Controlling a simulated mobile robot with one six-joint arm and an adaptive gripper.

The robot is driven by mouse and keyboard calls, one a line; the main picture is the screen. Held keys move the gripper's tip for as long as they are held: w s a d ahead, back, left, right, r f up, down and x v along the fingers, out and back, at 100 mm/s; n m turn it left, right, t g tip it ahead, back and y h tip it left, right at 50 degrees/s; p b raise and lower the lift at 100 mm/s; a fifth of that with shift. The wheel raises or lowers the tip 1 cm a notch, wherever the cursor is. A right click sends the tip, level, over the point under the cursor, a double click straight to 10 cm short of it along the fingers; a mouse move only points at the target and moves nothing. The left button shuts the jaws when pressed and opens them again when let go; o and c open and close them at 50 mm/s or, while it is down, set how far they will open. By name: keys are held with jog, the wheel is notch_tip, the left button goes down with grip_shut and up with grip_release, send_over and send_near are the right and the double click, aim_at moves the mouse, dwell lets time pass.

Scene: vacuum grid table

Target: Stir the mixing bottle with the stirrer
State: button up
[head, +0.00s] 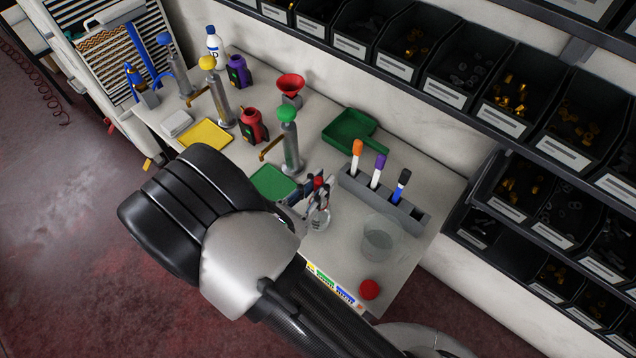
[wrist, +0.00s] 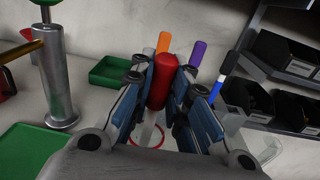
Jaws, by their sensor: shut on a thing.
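My gripper (wrist: 160,100) is shut on the red handle (wrist: 162,80) of the stirrer, which stands nearly upright between the blue-grey finger pads. The red top also shows in the head view (head: 319,183). Just below my gripper in the head view is a small clear glass shape (head: 319,219). In the wrist view a thin red ring shows below the handle, partly hidden by the fingers. A wide clear vessel (head: 381,240) stands to the right of my gripper. I cannot tell which clear shape is the mixing bottle, or whether the stirrer's lower end is inside one.
A grey rack (head: 408,213) with orange-, purple- and dark-topped markers stands behind. A red round cap (head: 369,289) lies near the front edge. A green tray (head: 350,132), a green-topped metal post (head: 290,148) and a red bottle (head: 253,127) stand farther back. Shelf bins line the right.

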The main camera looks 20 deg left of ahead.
dwell(0.3)
notch_tip(320, 180, up, 13)
jog(key=p, duration=1)
jog(key=shift+r, duration=0.2)
dwell(0.9)
notch_tip(320, 180, up, 4)
jog(key=p, duration=0.3)
dwell(0.5)
